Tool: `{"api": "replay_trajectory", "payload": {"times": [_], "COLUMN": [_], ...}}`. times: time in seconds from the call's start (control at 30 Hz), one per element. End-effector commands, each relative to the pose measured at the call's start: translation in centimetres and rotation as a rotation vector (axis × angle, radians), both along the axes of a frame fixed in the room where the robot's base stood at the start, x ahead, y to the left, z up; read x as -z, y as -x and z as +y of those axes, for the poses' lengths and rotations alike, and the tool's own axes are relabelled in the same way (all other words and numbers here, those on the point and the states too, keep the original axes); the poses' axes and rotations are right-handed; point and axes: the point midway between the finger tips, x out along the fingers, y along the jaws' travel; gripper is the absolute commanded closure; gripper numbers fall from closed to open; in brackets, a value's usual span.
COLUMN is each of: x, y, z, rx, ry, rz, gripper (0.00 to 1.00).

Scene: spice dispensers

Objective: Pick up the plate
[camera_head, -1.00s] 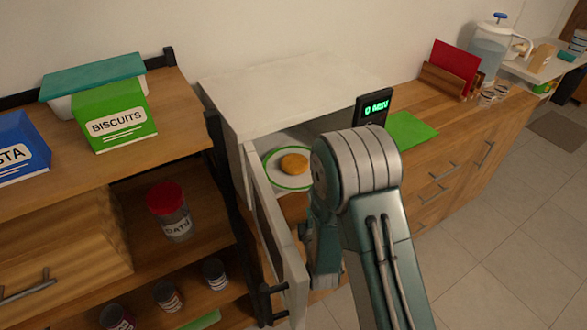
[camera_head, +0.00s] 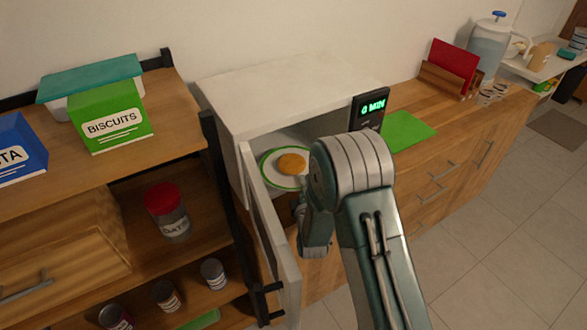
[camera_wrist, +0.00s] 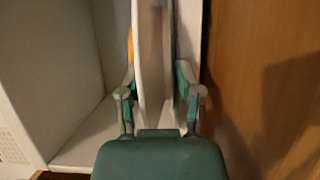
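The white plate (camera_head: 267,171) with a green rim stands inside the open microwave (camera_head: 231,120), bearing a round orange-brown food item (camera_head: 292,163). My gripper is at the microwave opening, mostly hidden behind my own arm in the head view. In the wrist view my gripper (camera_wrist: 157,82) has its fingers spread, one on each side of the plate's near edge (camera_wrist: 152,65), which shows nearly edge-on. A gap shows beside the left finger; contact on the right cannot be told. A sliver of the orange food (camera_wrist: 130,45) shows beyond the left finger.
The microwave door (camera_head: 272,228) hangs open to the left of my arm. A shelf with a biscuits box (camera_head: 112,122) and a red-lidded jar (camera_head: 168,212) stands further left. A green board (camera_head: 407,132) lies on the counter at right.

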Motion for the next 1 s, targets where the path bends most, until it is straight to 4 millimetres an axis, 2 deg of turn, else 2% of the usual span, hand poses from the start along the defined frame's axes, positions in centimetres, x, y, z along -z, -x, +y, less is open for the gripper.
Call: {"api": "replay_trajectory", "payload": {"times": [0.4,0.57,0.67,1.0], "x": [0.0,-0.8,-2.0,-7.6], "y": [0.0,0.0,0.0,0.0], "z": [-0.1,-0.1,0.0,0.0], "rx": [0.0,0.0,0.0,0.0], "ry": [-0.002,-0.002,-0.002,-0.003], "rz": [0.001,-0.001,-0.004,-0.006], "gripper": [1.0,1.0,1.0,1.0]}}
